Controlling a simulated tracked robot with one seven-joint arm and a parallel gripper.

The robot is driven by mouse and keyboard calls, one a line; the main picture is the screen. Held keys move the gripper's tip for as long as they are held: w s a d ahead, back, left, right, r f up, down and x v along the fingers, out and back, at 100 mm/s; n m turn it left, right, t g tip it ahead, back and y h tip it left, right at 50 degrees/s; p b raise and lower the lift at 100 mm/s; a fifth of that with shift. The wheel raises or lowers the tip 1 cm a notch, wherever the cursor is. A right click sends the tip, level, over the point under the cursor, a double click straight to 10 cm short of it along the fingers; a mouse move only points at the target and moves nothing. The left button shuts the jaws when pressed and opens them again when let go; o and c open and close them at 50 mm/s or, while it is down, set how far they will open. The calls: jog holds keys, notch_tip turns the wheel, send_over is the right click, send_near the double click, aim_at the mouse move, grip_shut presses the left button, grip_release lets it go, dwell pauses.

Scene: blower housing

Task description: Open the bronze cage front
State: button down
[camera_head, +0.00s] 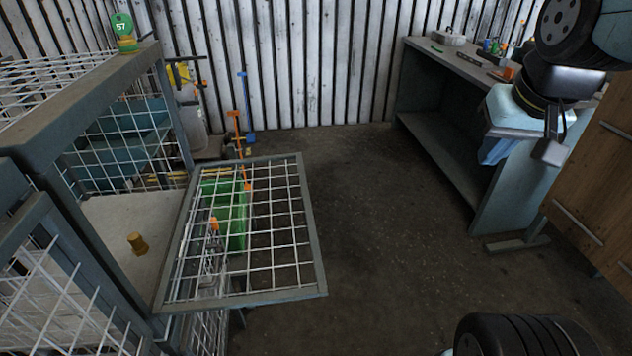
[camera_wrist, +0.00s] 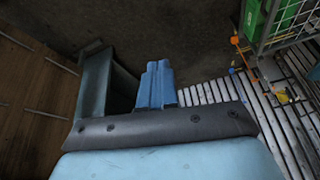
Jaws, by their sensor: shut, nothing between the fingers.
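The cage (camera_head: 88,108) stands at the left of the head view, with a grey-brown frame and white wire mesh. A mesh front panel (camera_head: 313,243) stands swung out from it to the right, over the floor, leaving an opening. Inside, a small bronze-coloured piece (camera_head: 137,243) sits on a pale shelf. My gripper (camera_head: 494,151) is at the upper right, before the workbench and well away from the panel. Its blue fingers (camera_wrist: 156,84) are together and empty in the wrist view. A corner of the panel shows there at the upper right.
A green crate (camera_head: 232,212) shows behind the panel's mesh. A workbench (camera_head: 455,62) with small items stands at the back right. A wooden panel (camera_head: 594,185) is at the right edge. The middle floor is clear.

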jog(key=w+a+f+m+g+y, duration=0.45)
jog(key=w+a+f+y, duration=0.3)
jog(key=f, duration=0.45)
jog(key=w+a+f+m+g+y, duration=0.3)
jog(key=w+a+f+m+y, duration=0.5)
jog(key=f, duration=0.5)
jog(key=w+a+f+m+g+y, duration=0.4)
jog(key=a+f+y, duration=0.3)
jog(key=f+y, duration=0.4)
jog(key=a+r+n+h, duration=0.1)
jog(key=a+r, duration=0.5)
jog(key=r, duration=0.4)
jog(key=shift+s+a, duration=0.2)
jog(key=shift+a, duration=0.15)
jog(key=shift+n+t, duration=0.25)
